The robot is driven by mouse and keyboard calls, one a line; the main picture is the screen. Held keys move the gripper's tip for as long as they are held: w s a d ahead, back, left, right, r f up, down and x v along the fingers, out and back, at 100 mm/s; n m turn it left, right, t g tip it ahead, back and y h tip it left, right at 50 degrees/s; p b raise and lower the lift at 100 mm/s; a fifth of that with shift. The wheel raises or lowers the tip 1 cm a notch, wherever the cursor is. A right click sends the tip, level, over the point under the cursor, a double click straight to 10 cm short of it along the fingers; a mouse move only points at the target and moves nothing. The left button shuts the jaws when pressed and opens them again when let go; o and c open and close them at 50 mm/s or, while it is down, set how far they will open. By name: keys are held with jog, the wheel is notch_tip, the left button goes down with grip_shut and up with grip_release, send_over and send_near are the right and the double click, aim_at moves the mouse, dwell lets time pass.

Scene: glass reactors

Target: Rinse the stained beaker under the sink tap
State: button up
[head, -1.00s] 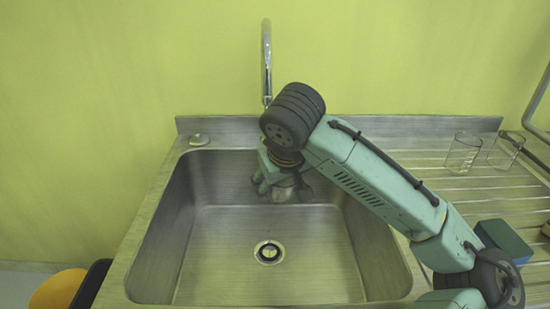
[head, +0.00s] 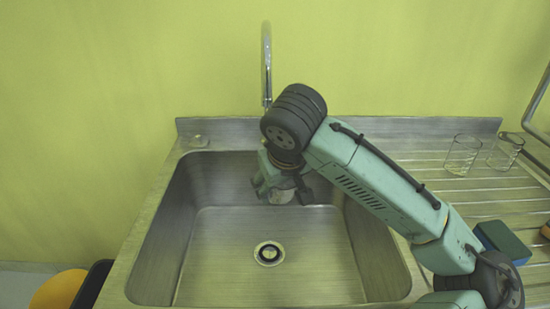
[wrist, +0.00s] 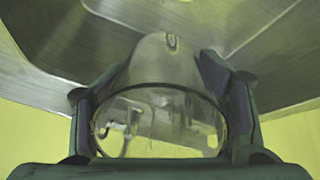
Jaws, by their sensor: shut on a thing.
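My gripper (head: 282,190) is inside the upper part of the sink basin, below the tap (head: 267,65). Its fingers are shut on the glass beaker (head: 280,197), which shows only in part below the wrist in the head view. In the wrist view the beaker (wrist: 160,108) sits between the two fingers (wrist: 165,95), its wide rim towards the camera. The glass looks mostly clear there; I cannot tell whether any stain is on it. The tap's outlet is partly hidden by my arm, and I cannot make out a water stream.
The steel sink (head: 215,255) has a drain (head: 268,253) in its open floor. Two clear glass beakers (head: 462,155) (head: 504,153) stand on the ribbed drainboard (head: 450,185) at right. A blue-green block (head: 504,240) lies nearer. A small round fitting (head: 198,141) is at the back left.

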aim_at(285, 193)
jog(key=s+r+p, duration=0.1)
jog(key=s, duration=0.1)
jog(key=s+r+p, duration=0.1)
jog(key=s+r, duration=0.1)
jog(key=shift+d+r, duration=0.15)
jog(key=shift+d, duration=0.05)
jog(key=shift+s+r, duration=0.1)
dwell(0.6)
